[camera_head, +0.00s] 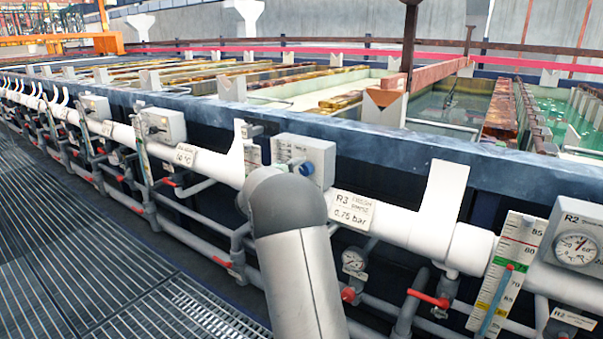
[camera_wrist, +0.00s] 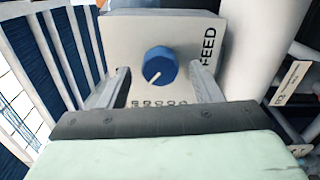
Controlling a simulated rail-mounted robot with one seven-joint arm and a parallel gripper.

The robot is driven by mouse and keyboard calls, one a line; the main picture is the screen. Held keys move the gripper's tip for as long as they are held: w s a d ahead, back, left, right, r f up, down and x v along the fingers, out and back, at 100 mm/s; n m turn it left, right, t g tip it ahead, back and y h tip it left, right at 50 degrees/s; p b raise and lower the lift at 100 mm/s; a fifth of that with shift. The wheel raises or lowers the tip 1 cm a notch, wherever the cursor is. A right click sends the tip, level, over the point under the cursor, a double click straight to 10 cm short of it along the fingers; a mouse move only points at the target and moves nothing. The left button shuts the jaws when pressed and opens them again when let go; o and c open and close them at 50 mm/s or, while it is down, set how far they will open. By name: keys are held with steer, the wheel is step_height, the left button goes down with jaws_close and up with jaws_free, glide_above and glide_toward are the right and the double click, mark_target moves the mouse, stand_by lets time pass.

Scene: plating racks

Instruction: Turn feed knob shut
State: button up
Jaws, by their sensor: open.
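The feed knob (camera_wrist: 160,67) is a round blue knob with a white pointer line, on a pale box (camera_wrist: 190,28) marked FEED in the wrist view. The pointer aims toward the lower left of that picture, near a row of small scale marks. My gripper (camera_wrist: 162,82) is open, its two fingers on either side of the knob with a gap to each. I cannot tell how deep the fingertips reach. In the head view the blue knob (camera_head: 307,168) shows on the box (camera_head: 305,152) just beyond my arm.
A thick white pipe (camera_head: 390,222) runs along the tank front below the box. Red-handled valves (camera_head: 428,298), a pressure gauge (camera_head: 354,261) and a level scale (camera_head: 504,270) stand to the right. The grated walkway (camera_head: 90,250) at left is clear.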

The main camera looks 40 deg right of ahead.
steer(key=shift+w+d, duration=0.2)
steer(key=shift+d, duration=0.3)
steer(key=c, duration=1)
